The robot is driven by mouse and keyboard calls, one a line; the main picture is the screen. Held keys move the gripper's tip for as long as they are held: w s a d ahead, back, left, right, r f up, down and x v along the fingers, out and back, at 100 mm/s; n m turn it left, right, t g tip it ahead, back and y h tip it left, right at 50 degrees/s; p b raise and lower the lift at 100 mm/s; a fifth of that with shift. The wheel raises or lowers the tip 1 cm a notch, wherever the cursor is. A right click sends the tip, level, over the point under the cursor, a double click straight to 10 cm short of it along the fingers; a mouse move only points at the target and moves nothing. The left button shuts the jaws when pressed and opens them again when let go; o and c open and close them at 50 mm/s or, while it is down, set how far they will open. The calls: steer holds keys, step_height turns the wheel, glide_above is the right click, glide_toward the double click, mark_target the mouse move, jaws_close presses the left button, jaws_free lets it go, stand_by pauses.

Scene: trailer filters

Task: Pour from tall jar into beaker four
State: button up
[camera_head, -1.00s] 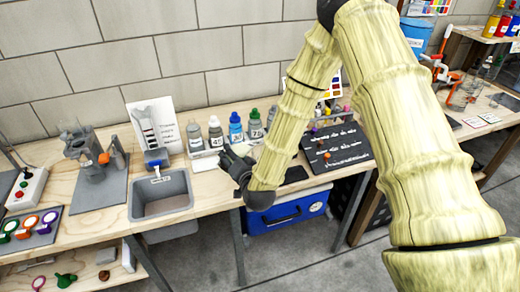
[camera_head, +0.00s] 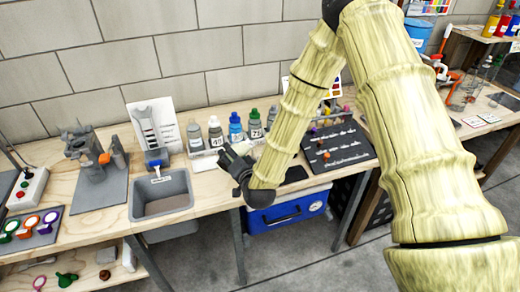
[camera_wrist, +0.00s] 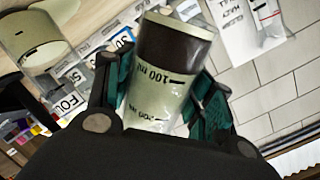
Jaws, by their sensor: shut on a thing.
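My gripper (camera_wrist: 163,92) is shut on a clear jar (camera_wrist: 150,98) with dark contents and a "100 ml" mark. Its green finger pads sit on either side of the jar. The jar looks tilted in the wrist view, but I cannot tell its true tilt. In the head view my gripper (camera_head: 236,170) is over the bench's front edge, right of the sink, and the jar cannot be made out. Another clear vessel (camera_wrist: 32,42) with a black line is at the upper left of the wrist view.
Several labelled bottles (camera_head: 236,128) stand in a row behind my gripper. A grey sink (camera_head: 160,195) is to its left. A black board (camera_head: 335,147) with small items lies to the right. A blue cooler (camera_head: 288,211) is under the bench.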

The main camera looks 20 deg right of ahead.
steer(key=shift+a+r+m+y+p, duration=0.15)
steer(key=shift+a+r+m+p, duration=0.05)
steer(key=shift+r+m+p, duration=0.4)
steer(key=shift+a+r+m+y+p, duration=0.15)
steer(key=shift+r+m+p, duration=0.35)
steer(key=shift+r+p, duration=0.1)
stand_by(3.0)
steer(key=f+n+b, duration=0.2)
steer(key=f+h+b, duration=0.1)
steer(key=shift+d+f+n, duration=0.2)
steer(key=shift+d+n, duration=0.1)
steer(key=shift+n, duration=0.1)
steer(key=shift+w+d+r, duration=0.1)
steer(key=shift+f+n+t+b, duration=0.3)
steer(key=shift+f+n+b, duration=0.35)
steer(key=shift+n+b, duration=0.2)
steer(key=shift+a+f+n+t+h+b, duration=0.15)
steer(key=shift+a+f+n+h+b, duration=0.1)
steer(key=shift+f+n+b, duration=0.4)
steer(key=shift+a+f+n+t+h+b, duration=0.15)
steer(key=shift+a+f+n+h+b, duration=0.2)
steer(key=shift+n+b, duration=0.35)
steer(key=shift+s+a+f+n+t+b, duration=0.1)
steer(key=shift+f+n+t+b, duration=0.2)
steer(key=shift+n+b, duration=0.4)
steer(key=shift+s+a+f+n+t+b, duration=0.1)
steer(key=shift+f+n+b, duration=0.35)
steer(key=shift+n, duration=0.45)
steer(key=shift+r, duration=0.15)
